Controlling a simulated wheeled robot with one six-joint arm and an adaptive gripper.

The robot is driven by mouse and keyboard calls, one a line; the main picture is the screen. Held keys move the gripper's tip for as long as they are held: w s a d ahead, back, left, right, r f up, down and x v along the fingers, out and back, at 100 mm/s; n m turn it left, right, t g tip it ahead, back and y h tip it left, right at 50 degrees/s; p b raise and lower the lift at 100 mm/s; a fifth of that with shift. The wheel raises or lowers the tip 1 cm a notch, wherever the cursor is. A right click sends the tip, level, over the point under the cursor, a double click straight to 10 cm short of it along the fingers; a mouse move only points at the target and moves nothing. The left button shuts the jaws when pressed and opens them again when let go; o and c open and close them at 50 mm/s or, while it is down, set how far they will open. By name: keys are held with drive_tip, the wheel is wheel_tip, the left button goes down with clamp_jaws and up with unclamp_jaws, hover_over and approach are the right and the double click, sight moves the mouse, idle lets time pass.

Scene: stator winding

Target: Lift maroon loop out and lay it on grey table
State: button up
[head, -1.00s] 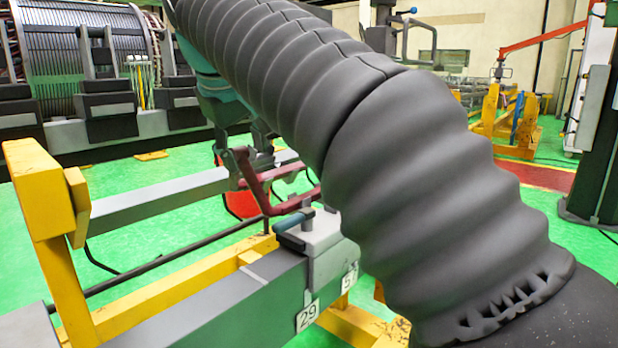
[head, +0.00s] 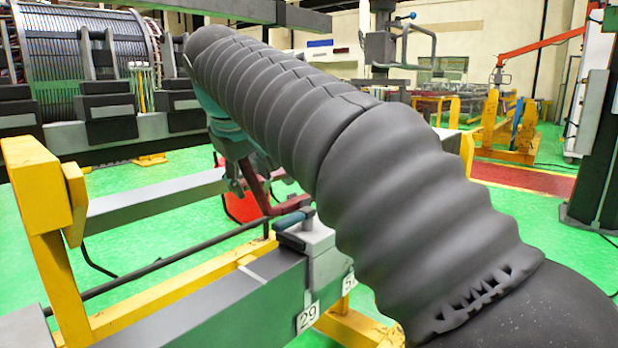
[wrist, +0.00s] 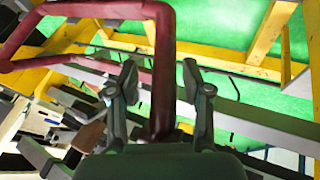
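The maroon loop (head: 258,192) shows in the head view beside the grey clamp block, partly hidden behind my arm. In the wrist view the maroon loop (wrist: 163,60) fills the upper left, and its straight side runs down between my fingers. My gripper (wrist: 158,80) is open, with a finger on either side of that bar and gaps visible between. In the head view my gripper (head: 246,178) is at the loop, mostly hidden by my arm. I cannot tell which grey surface is the grey table.
A yellow frame (head: 45,190) stands at left, with another grey bar (head: 150,200) behind. A large wound stator (head: 85,55) is at the back left. Green floor lies between.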

clamp_jaws()
drive_tip(key=shift+r, duration=0.1)
